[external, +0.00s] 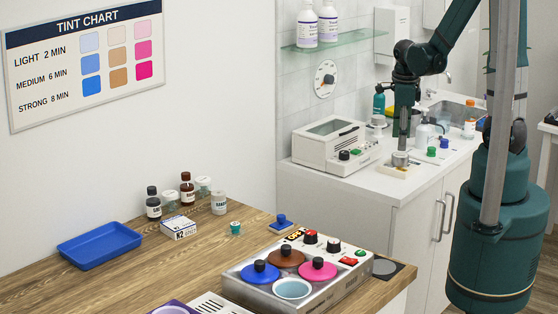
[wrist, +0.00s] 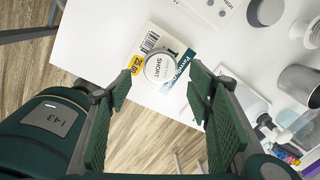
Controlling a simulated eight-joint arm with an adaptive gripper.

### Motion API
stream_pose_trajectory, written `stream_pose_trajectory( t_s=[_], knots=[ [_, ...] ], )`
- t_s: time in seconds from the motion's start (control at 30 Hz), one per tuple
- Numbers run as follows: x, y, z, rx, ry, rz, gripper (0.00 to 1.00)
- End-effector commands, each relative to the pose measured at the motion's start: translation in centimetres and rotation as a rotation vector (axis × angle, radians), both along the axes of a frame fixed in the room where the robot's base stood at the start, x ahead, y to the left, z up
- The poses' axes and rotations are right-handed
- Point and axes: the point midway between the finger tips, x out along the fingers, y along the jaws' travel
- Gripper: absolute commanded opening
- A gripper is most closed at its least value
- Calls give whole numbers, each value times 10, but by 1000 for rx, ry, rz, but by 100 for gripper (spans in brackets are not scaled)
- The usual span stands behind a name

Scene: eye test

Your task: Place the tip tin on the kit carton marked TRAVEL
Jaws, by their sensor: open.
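A round pale tin (wrist: 160,68) with a label reading SHORT rests on a flat cream-and-white carton (wrist: 150,38) with a barcode and a yellow sticker. In the external view the tin (external: 400,158) sits on the carton (external: 393,171) at the white counter's front edge. My gripper (wrist: 160,84) is open and empty, pointing down, with the tin in line between its fingertips. In the external view my gripper (external: 402,143) is right above the tin; contact cannot be told.
A white box device (external: 330,145) stands left of the carton. Green (external: 431,152) and blue (external: 444,143) small items, bottles and a sink (external: 460,115) are to the right and behind. The wooden counter in front holds a wax warmer (external: 297,275), a blue tray (external: 99,245) and a small N2 carton (external: 178,228).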

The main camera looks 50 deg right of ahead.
Motion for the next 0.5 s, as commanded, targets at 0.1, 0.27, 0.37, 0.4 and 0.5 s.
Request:
stream_pose_trajectory(
  t_s=[0.1, 0.27, 0.37, 0.4, 0.5],
  knots=[
    [-1, 1, 12, 0, 0, 0, 51],
    [-2, 3, 27, 0, 0, 0, 51],
    [-2, 4, 36, 0, 0, 1, 51],
    [-2, 4, 40, 0, 0, 1, 51],
    [-3, 5, 47, 0, 0, 1, 51]
  ],
)
